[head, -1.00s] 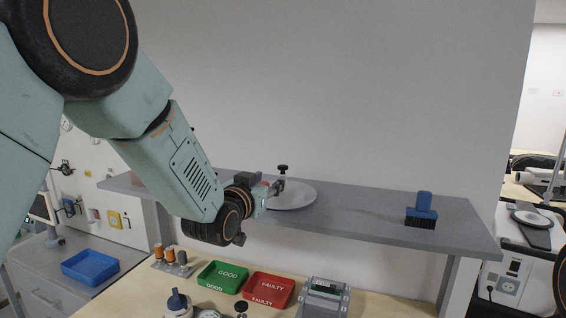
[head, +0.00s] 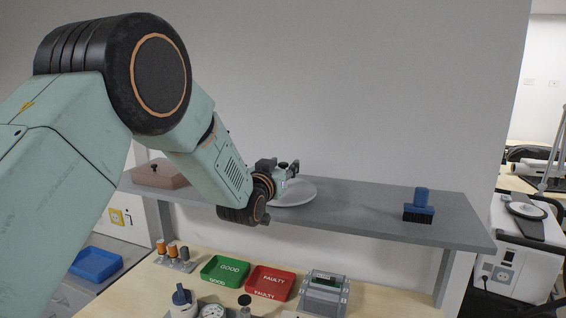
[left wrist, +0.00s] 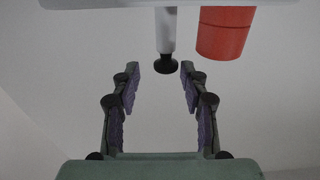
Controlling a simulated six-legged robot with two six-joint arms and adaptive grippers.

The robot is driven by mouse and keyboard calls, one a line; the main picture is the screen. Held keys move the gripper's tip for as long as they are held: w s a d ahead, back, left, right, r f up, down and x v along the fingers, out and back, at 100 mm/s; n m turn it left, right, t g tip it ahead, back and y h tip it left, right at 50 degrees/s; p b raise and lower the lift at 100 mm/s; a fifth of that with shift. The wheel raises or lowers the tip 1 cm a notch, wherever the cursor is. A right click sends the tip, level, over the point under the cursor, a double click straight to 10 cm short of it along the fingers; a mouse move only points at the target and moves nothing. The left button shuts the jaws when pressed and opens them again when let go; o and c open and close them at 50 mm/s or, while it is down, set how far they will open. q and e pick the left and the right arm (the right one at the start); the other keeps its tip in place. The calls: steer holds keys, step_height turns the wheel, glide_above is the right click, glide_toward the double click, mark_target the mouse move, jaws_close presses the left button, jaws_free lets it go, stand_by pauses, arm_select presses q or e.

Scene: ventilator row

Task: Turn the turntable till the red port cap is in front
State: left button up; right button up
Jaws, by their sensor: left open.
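The turntable, a round white plate (head: 298,194), sits on the grey shelf with a black-topped post (head: 283,165) on it. My left gripper (head: 283,170) is over the plate at this post. In the left wrist view, my left gripper (left wrist: 160,68) is open, and the post's black knob (left wrist: 166,64) shows between its fingertips, with a gap on each side. A red cylinder (left wrist: 222,35), likely the red port cap, is beside the post in that view. I cannot make it out in the head view, where my gripper and arm cover part of the plate. My right gripper is not in view.
On the grey shelf (head: 360,210) are a blue brush (head: 420,198) at right and a brown block (head: 160,176) at left. The shelf between plate and brush is clear. Below are a green tray (head: 224,269), a red tray (head: 270,282) and a grey device (head: 325,292).

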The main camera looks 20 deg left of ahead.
arm_select(q)
steer(key=shift+w+a+f, duration=0.25)
steer(key=shift+w+a, duration=0.3)
steer(key=shift+w, duration=0.05)
steer(key=shift+d, duration=0.25)
steer(key=shift+c, duration=0.7)
steer(key=shift+s+d+r, duration=0.2)
steer(key=shift+c, duration=1.4)
steer(key=shift+a, duration=0.3)
steer(key=c, duration=0.3)
steer(key=shift+c, duration=0.7)
steer(key=shift+d, duration=0.15)
jaws_close()
